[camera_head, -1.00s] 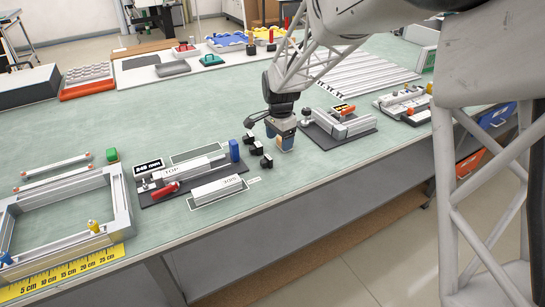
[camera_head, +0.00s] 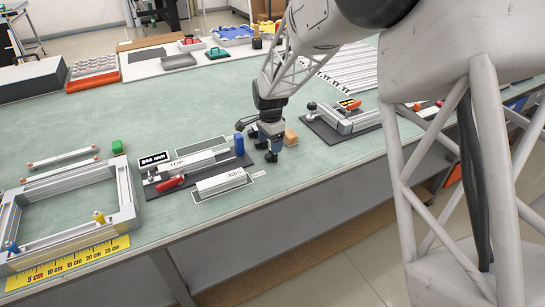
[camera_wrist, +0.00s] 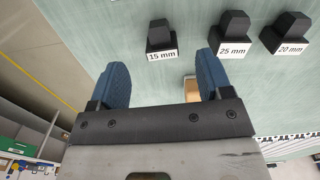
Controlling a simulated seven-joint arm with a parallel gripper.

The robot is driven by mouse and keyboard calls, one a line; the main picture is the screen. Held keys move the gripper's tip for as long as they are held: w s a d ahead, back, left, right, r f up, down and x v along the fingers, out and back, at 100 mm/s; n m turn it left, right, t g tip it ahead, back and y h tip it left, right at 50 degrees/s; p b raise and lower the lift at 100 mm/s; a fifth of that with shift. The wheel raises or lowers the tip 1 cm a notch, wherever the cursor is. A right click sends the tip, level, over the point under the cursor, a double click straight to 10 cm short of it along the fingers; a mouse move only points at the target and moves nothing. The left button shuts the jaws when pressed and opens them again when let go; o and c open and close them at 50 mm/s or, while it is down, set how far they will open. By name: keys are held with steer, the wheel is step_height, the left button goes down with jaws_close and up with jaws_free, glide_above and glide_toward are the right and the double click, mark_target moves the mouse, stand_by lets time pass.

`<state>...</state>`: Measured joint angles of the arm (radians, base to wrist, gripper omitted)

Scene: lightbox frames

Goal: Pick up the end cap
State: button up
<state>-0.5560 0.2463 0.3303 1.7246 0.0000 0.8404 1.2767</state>
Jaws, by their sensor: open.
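My gripper (camera_head: 269,151) is low over the front of the green bench, left of a small tan block (camera_head: 291,138). In the wrist view its two blue fingers (camera_wrist: 162,68) are apart, with nothing held between them. Three small black stepped pieces lie on the bench beyond the fingertips: one labelled 15 mm (camera_wrist: 159,35), one 25 mm (camera_wrist: 232,29) and one 20 mm (camera_wrist: 290,34). The 15 mm piece is ahead of the gap between the fingers. No piece is labelled as an end cap, so I cannot tell which it is. The gripper partly hides the pieces in the head view.
A dark fixture with a red-handled clamp (camera_head: 171,184) and a white bar (camera_head: 221,182) lie left of my gripper. Another fixture (camera_head: 345,118) stands to the right. A metal frame (camera_head: 124,190) and yellow ruler (camera_head: 70,264) are at far left.

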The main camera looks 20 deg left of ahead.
mark_target(270, 154)
steer(key=shift+f, duration=0.4)
steer(key=shift+f, duration=0.1)
steer(key=shift+f, duration=2.5)
steer(key=c, duration=1)
